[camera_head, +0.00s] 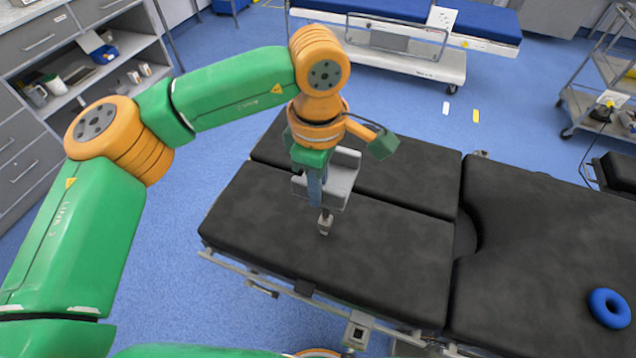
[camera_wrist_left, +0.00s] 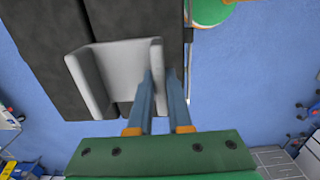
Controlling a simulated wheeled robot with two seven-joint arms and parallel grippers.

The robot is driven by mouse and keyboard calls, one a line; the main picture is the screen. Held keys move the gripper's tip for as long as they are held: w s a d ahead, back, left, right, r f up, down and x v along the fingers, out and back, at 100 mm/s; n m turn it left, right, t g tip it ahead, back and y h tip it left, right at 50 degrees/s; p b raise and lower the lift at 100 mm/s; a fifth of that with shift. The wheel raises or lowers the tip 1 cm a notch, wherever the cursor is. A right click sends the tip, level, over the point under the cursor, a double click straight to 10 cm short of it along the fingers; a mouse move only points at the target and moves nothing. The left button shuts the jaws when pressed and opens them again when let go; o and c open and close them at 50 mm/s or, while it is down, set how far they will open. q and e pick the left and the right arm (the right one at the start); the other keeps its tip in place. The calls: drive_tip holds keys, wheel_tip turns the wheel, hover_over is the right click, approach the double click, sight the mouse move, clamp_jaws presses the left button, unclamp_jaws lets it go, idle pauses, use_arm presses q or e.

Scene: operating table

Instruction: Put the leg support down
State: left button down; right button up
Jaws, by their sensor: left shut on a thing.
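The leg support (camera_head: 342,183) is a light grey, trough-shaped shell with a small metal fitting at its lower end. My left gripper (camera_head: 316,188) is shut on it and holds it over the black operating table (camera_head: 370,245). In the left wrist view, the two blue-grey fingers (camera_wrist_left: 161,85) grip the right side wall of the leg support (camera_wrist_left: 118,72). Its open trough faces that camera, with the dark table pads behind it. The metal fitting shows just above the near pad in the head view; I cannot tell whether it touches. My right gripper is not in view.
A blue ring (camera_head: 609,308) lies on the table at the right. A side rail (camera_head: 270,277) runs along the table's near edge. A wheeled bed (camera_head: 400,50) stands behind, and a cart (camera_head: 600,95) at the right. The near pad is otherwise bare.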

use_arm(q)
drive_tip(key=shift+f, duration=0.25)
drive_tip(key=c, duration=0.8)
unclamp_jaws()
drive_tip(key=shift+c, duration=0.2)
drive_tip(key=shift+r, duration=0.1)
drive_tip(key=shift+r+p, duration=0.3)
drive_tip(key=shift+r, duration=0.05)
wheel_tip(320, 180, up, 12)
drive_tip(key=p, duration=0.1)
drive_tip(key=shift+r, duration=0.25)
drive_tip(key=shift+f, duration=0.1)
